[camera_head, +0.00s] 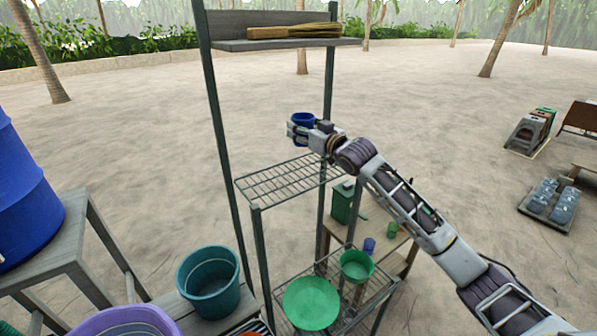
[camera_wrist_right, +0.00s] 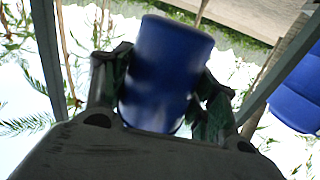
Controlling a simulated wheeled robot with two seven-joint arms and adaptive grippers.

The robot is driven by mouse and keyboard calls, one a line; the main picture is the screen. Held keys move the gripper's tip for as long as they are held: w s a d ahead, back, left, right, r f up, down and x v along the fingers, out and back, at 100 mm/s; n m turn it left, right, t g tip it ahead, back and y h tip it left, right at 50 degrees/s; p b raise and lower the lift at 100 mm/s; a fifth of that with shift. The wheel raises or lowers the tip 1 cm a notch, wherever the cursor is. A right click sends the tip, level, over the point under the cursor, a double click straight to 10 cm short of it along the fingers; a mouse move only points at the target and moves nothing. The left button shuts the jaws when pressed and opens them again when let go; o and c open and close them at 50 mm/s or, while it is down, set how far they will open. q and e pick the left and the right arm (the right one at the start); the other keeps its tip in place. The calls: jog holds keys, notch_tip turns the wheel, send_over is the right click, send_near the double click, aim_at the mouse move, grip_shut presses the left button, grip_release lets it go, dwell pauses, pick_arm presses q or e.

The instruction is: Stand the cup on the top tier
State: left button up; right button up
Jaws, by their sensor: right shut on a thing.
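A blue cup (camera_head: 303,118) is held in my right gripper (camera_head: 301,131), up in the air over the far part of a wire tier (camera_head: 283,182). In the right wrist view the blue cup (camera_wrist_right: 168,70) sits between both fingers, with a finger on each side. The wire tier below it is bare. A lower wire tier (camera_head: 352,318) is on the same metal rack, and a grey board (camera_head: 235,45) is high on the tall posts. My left gripper is not in view.
A straw brush (camera_head: 292,31) lies on the high board. The lower tier holds a green bowl (camera_head: 311,302) and a green strainer-like bowl (camera_head: 356,265). A teal bucket (camera_head: 209,282) stands at the left. Tall posts (camera_head: 217,120) rise near the cup.

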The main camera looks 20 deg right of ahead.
aim_at(302, 146)
jog(key=shift+f+p, duration=0.55)
jog(key=shift+f, duration=2.5)
jog(key=shift+f+p, duration=0.35)
jog(key=shift+f, duration=1.55)
jog(key=shift+f, duration=0.1)
jog(key=o, duration=1)
jog(key=shift+s, duration=0.1)
